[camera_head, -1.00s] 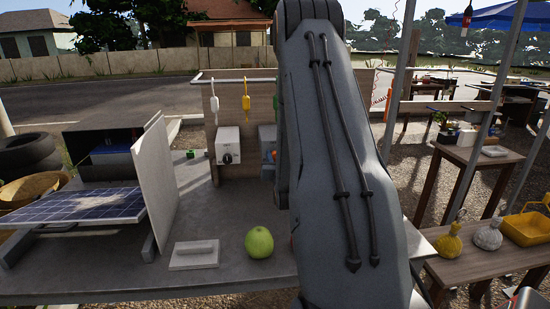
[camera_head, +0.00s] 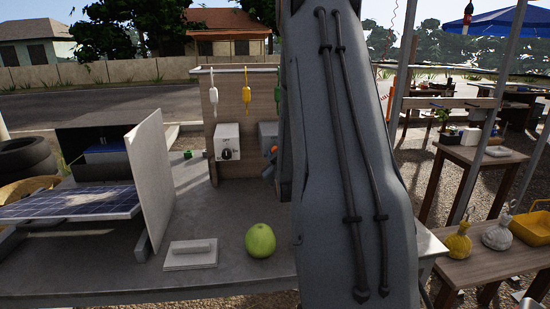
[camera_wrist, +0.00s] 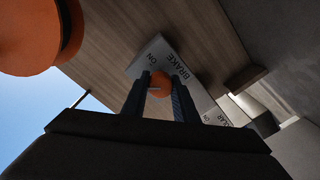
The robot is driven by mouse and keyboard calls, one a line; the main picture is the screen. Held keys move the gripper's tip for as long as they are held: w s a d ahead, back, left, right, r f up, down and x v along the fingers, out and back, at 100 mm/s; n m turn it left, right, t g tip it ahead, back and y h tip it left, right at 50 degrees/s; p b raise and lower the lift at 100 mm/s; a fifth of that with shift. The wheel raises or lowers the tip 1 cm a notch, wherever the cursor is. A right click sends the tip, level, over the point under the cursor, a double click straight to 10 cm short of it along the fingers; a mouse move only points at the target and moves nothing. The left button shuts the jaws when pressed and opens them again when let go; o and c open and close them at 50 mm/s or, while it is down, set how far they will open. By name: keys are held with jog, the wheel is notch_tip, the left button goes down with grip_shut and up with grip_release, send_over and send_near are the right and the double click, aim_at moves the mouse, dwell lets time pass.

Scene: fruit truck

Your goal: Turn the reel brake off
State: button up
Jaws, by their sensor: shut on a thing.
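The brake panel (camera_wrist: 168,62) is a pale plate lettered BRAKE and ON, on a wooden board in the wrist view. An orange knob (camera_wrist: 161,84) sits on it. My gripper (camera_wrist: 161,80) has one dark finger on each side of the knob and is shut on it. The fingers hide part of the knob and panel. In the head view my arm covers the gripper; a small orange part (camera_head: 273,150) shows just left of the arm, by a grey box (camera_head: 267,132).
A second label, partly readable as SOLAR (camera_wrist: 219,120), is to the right in the wrist view. A large orange round thing (camera_wrist: 28,35) is at upper left. The table holds a green fruit (camera_head: 260,241), a white block (camera_head: 191,254) and a solar panel (camera_head: 75,203).

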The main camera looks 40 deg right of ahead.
jog(key=n+b, duration=0.3)
jog(key=n, duration=0.1)
jog(key=shift+f+n, duration=0.15)
jog(key=shift+n, duration=0.15)
jog(key=shift+a+n+b, duration=0.1)
jog(key=shift+n+b, duration=1.05)
jog(key=shift+n, duration=0.75)
jog(key=o, duration=1.1)
jog(key=shift+c, duration=0.2)
jog(key=b+v, duration=0.1)
jog(key=v, duration=0.6)
jog(key=shift+s+a+b, duration=0.2)
jog(key=shift+s+b, duration=0.1)
